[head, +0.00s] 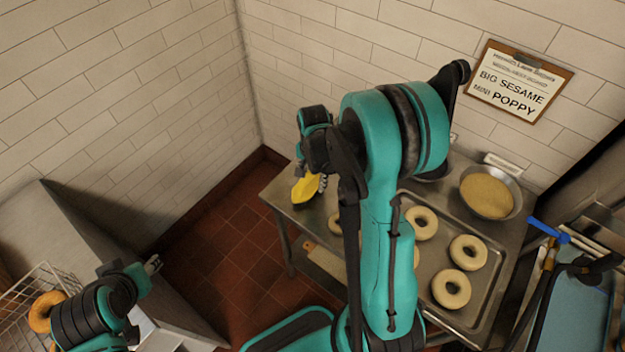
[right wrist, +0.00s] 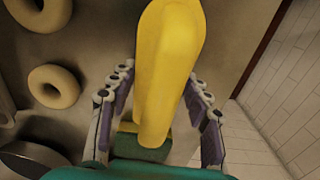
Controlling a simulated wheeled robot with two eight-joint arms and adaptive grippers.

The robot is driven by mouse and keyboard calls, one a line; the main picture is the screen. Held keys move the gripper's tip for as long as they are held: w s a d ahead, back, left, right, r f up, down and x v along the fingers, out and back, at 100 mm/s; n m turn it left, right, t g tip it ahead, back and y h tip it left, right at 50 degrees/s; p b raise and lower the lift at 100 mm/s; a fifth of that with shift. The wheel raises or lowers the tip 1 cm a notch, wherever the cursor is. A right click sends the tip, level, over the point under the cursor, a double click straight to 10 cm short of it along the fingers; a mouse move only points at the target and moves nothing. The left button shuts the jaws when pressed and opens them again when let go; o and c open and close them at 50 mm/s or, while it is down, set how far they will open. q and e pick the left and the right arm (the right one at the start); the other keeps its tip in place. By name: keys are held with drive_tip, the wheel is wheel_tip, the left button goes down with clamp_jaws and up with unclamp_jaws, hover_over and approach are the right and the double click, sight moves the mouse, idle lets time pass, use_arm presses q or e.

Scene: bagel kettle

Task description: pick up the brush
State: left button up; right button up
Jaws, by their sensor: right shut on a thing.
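A smooth yellow thing (right wrist: 168,65), which looks like the brush, stands between the fingers of my right gripper (right wrist: 160,88) in the right wrist view. The gripper is shut on it. In the head view the yellow brush (head: 305,188) shows at the left end of the steel table, partly behind my right arm. Its bristles are not clearly visible, and I cannot tell whether it touches the table. My left gripper (head: 152,265) is at the lower left, away from the brush; its fingers are too small to judge.
The steel table (head: 277,194) bears a tray (head: 428,312) of ring-shaped bagels (head: 451,288) and a bowl of seeds (head: 487,192). A blue-handled tool (head: 548,230) lies at the right. A wire basket (head: 18,318) with browned bagels (head: 45,310) stands at the lower left. Tiled walls close the back.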

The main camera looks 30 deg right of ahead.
drive_tip(key=r, duration=0.1)
drive_tip(key=r+p, duration=0.1)
drive_tip(key=r, duration=0.1)
drive_tip(key=s+r, duration=0.1)
drive_tip(key=shift+d+r, duration=0.15)
drive_tip(key=shift+d, duration=0.15)
drive_tip(key=s+d+r+p, duration=0.3)
drive_tip(key=s+d+r, duration=0.2)
drive_tip(key=s, duration=0.4)
drive_tip(key=shift+d+r, duration=0.35)
drive_tip(key=shift+r, duration=0.15)
